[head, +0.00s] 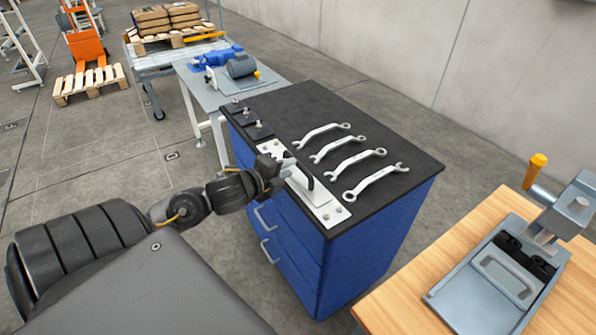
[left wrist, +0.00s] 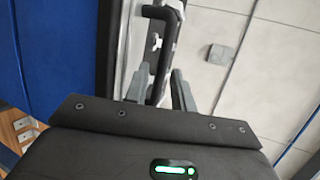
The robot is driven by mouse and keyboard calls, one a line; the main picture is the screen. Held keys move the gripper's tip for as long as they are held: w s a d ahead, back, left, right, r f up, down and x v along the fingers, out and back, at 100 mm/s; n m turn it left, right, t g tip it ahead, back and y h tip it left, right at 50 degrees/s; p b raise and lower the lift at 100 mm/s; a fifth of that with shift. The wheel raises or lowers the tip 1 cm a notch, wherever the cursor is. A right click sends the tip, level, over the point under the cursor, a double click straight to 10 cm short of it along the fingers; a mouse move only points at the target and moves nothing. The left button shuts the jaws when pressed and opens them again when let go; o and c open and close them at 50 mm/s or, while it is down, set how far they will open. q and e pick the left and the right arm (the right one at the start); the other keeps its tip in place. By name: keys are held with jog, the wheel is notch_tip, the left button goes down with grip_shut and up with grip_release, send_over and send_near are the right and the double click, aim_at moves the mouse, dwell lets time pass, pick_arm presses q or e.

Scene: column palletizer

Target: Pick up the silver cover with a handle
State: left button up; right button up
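The silver cover (head: 328,212) is a flat plate with bolts at its corners and a black handle (head: 304,176). It lies along the left edge of the black top of a blue cabinet. My left gripper (head: 284,166) is at the handle. In the left wrist view the black handle (left wrist: 163,55) reaches down between the two grey fingers of my left gripper (left wrist: 160,82), which are apart, with a gap visible beside the bar. The fingers hide part of the cover in the head view. My right gripper is not in view.
Several wrenches (head: 347,158) lie on the cabinet top (head: 300,98) right of the cover, and small dark blocks (head: 258,130) lie behind it. A wooden table (head: 398,303) at the right bears a grey fixture (head: 470,300). A bench with a blue motor (head: 217,56) stands behind.

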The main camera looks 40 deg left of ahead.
pick_arm(q)
jog(key=shift+p+x, duration=0.65)
jog(key=shift+x, duration=2.85)
jog(key=shift+d+r, duration=0.15)
jog(key=shift+c, duration=0.2)
grip_shut()
jog(key=shift+r, duration=0.1)
